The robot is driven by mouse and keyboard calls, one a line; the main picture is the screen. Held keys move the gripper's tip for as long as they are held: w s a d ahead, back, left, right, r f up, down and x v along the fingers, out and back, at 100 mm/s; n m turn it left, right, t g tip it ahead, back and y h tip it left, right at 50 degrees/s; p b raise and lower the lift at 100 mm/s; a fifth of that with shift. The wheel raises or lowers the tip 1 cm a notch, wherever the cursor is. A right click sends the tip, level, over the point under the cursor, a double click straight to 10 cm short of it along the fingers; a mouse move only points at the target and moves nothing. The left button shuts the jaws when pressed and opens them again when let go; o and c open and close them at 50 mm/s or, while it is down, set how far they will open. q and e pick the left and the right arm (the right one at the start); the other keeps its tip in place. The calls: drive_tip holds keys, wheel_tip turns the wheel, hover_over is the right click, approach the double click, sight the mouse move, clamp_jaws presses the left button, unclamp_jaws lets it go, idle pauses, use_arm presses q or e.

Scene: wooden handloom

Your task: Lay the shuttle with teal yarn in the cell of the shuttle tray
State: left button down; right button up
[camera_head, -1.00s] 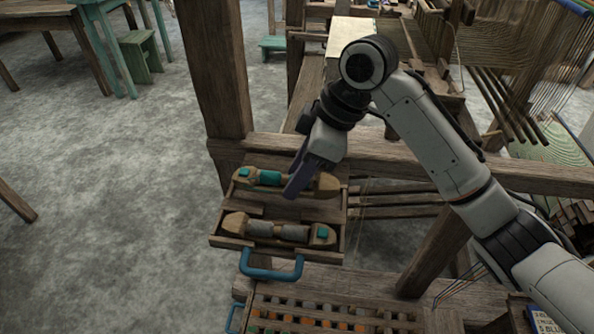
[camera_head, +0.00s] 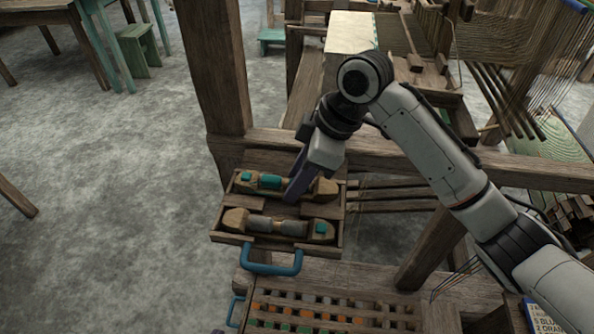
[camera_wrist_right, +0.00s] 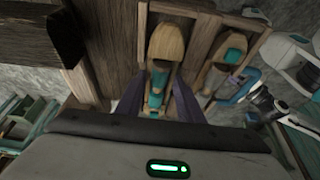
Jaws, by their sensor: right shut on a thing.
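The shuttle with teal yarn (camera_head: 270,181) is a pale wooden shuttle with a teal wound middle and a teal mark at its left end. It lies lengthwise at the back cell of the wooden shuttle tray (camera_head: 228,238). My right gripper (camera_head: 291,195) points down and is shut on this shuttle; its fingers hide part of it. In the right wrist view the shuttle (camera_wrist_right: 165,42) sits between the two purple fingers (camera_wrist_right: 158,102), beside the tray's divider. Whether it rests on the cell floor cannot be told. My left gripper is not in view.
A shuttle with grey yarn (camera_head: 278,227) lies in the tray's front cell. A blue handle (camera_head: 270,262) is on the tray's front. A loom post (camera_head: 213,65) and beam (camera_head: 400,155) stand close behind. A rack of coloured pieces (camera_head: 330,312) is in front.

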drive_tip(key=shift+f, duration=0.55)
drive_tip(key=o, duration=1.2)
drive_tip(key=v, duration=1)
drive_tip(key=shift+r, duration=0.2)
